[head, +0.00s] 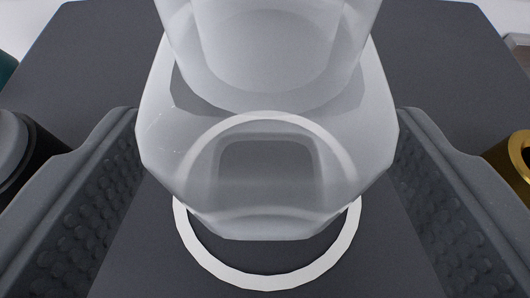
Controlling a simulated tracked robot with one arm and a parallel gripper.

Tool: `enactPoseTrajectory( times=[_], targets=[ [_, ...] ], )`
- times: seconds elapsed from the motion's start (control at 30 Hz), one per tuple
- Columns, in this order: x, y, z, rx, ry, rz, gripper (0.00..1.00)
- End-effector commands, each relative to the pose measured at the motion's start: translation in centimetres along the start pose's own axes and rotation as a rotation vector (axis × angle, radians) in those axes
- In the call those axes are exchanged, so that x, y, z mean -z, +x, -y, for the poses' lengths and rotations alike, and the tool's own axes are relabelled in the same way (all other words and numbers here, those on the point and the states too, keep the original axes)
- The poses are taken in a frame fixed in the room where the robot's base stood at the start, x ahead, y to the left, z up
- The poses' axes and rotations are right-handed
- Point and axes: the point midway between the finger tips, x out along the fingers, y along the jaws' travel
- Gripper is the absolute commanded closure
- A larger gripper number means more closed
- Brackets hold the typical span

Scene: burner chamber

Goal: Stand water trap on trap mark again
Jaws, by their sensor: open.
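The water trap (265,90) is a clear, whitish faceted vessel that fills the middle of the head view. Its top is cut off by the upper edge. It stands over the trap mark (268,282), a white ring on the dark surface. The ring's near part shows in front of the trap, and its far part shows through the clear wall. My gripper (265,150) is open, with one ribbed finger on each side of the trap.
The dark grey tabletop (440,60) is clear behind the trap. A dark cylindrical thing (20,150) is at the left edge, and a teal thing (7,70) lies beyond it. A brass-coloured ring-shaped part (515,160) is at the right edge, with a grey object (519,48) above it.

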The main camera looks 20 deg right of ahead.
Motion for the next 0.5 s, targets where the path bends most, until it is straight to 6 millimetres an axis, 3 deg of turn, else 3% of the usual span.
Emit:
enactPoseTrajectory(
  times=[0.5],
  targets=[
    [0.1,-6.9,0.1,0.001,-0.001,-0.005,0.28]
  ],
)
